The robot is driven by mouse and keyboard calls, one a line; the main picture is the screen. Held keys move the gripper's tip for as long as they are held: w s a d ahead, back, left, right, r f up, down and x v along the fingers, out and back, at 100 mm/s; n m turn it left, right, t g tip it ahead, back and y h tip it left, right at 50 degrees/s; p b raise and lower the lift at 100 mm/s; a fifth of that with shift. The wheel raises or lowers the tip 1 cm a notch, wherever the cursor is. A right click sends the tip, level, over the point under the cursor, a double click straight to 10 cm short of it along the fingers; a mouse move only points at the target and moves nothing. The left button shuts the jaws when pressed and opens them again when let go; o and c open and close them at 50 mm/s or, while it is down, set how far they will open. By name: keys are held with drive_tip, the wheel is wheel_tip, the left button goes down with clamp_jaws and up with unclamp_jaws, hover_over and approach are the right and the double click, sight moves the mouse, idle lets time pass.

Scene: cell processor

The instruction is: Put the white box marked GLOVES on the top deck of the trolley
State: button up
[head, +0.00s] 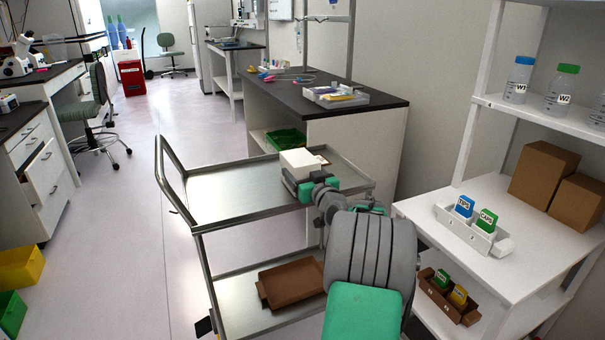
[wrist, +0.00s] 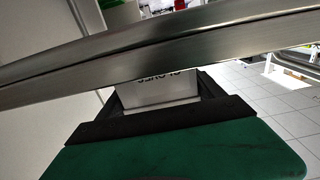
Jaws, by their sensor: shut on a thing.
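The white box marked GLOVES (head: 298,160) is at the right part of the trolley's top deck (head: 235,195), within its outline. My gripper (head: 305,184) is shut on the box from the near right side. In the wrist view the white box (wrist: 158,92) sits between the dark fingers (wrist: 158,104), with its lettering upside down and partly cut off by a metal rim (wrist: 200,50) in front. I cannot tell whether the box touches the deck or hangs just above it.
A brown tray (head: 292,283) lies on the trolley's lower deck. The left and middle of the top deck are bare, with a raised rim and a push handle (head: 160,175) at left. A white shelf (head: 450,205) with bins stands right; a dark-topped bench (head: 370,107) stands behind.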

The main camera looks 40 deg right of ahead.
drive_tip(key=shift+f, duration=0.15)
drive_tip(key=o, duration=2.1)
drive_tip(key=shift+s, duration=0.25)
drive_tip(key=v, duration=1.1)
drive_tip(key=shift+s+a, duration=0.25)
